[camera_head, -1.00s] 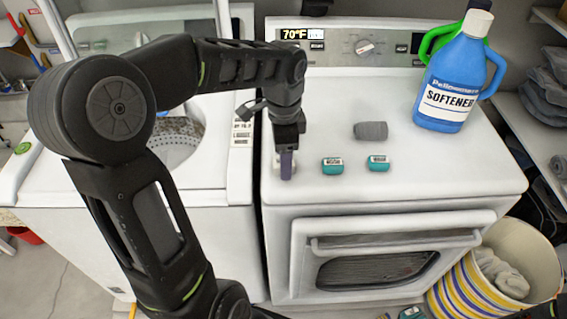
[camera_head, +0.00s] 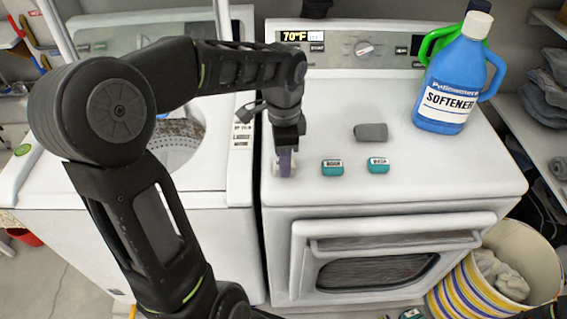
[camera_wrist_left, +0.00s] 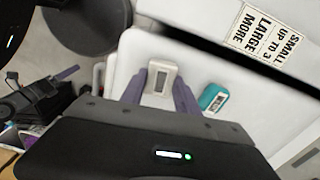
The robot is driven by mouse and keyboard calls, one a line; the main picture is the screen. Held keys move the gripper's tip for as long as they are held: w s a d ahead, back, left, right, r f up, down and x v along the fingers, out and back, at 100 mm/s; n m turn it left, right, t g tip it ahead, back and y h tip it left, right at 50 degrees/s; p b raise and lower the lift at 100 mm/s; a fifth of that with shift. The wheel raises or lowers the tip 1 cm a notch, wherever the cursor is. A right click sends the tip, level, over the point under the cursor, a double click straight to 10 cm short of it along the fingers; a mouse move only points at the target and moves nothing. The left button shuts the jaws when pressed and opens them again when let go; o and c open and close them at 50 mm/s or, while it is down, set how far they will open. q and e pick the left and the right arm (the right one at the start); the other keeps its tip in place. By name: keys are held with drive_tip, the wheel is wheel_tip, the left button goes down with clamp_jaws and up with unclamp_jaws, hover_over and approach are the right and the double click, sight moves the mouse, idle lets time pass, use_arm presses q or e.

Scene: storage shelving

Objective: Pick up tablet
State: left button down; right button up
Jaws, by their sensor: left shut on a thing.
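A small white tablet with a grey label (camera_wrist_left: 160,78) sits between the purple fingers of my left gripper (camera_wrist_left: 158,88) in the left wrist view. The fingers are shut on it from both sides. In the head view my left gripper (camera_head: 285,163) points down at the front left corner of the white dryer top (camera_head: 440,180), and part of the white tablet (camera_head: 277,169) shows beside the fingers. I cannot tell whether the tablet touches the dryer top. My right gripper is not in view.
Two teal labelled tablets (camera_head: 332,167) (camera_head: 378,165) lie right of my gripper. A blue softener bottle (camera_head: 453,80) stands at the back right. The dryer's right front is clear. A striped basket (camera_head: 470,295) stands below.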

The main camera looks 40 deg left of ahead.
use_arm(q)
drive_tip(key=shift+r, duration=0.1)
wheel_tip(320, 180, up, 10)
idle(0.4)
idle(0.5)
